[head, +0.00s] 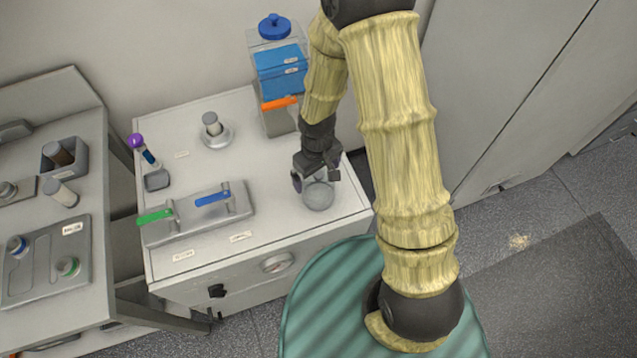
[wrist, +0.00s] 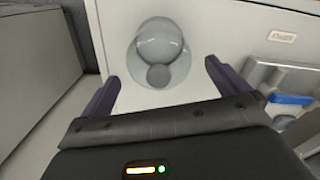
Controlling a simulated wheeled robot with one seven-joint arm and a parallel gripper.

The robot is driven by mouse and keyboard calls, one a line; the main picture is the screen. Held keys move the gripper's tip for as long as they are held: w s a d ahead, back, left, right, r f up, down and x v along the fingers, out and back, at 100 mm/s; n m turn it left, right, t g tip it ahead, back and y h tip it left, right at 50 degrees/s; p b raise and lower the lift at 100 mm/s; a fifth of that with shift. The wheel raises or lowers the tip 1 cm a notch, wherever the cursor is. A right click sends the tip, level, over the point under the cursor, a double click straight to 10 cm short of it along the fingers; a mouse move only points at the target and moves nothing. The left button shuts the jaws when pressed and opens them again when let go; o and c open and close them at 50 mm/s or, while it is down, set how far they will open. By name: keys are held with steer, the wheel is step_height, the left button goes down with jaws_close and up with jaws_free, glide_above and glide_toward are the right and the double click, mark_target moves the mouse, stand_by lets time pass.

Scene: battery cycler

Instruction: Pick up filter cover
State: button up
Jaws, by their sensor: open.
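A grey, round, domed cover (head: 319,197) that looks like the filter cover sits on the white cabinet top near its right front corner. In the wrist view the cover (wrist: 158,42) has a wide rim and a small round knob on the near side. My gripper (head: 316,179) is above the cover, pointing down, and partly hides it. In the wrist view my gripper (wrist: 161,72) is open and empty, with its dark purple fingers on either side of the knob. I cannot tell the exact height gap.
A grey panel with a blue lever (head: 212,198) and a green lever (head: 155,216) lies left of the cover. A round fitting with a post (head: 215,132) and a blue container (head: 280,75) stand farther back. A purple-topped item (head: 145,150) is at the left.

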steer(key=shift+f, duration=1.35)
steer(key=c, duration=0.8)
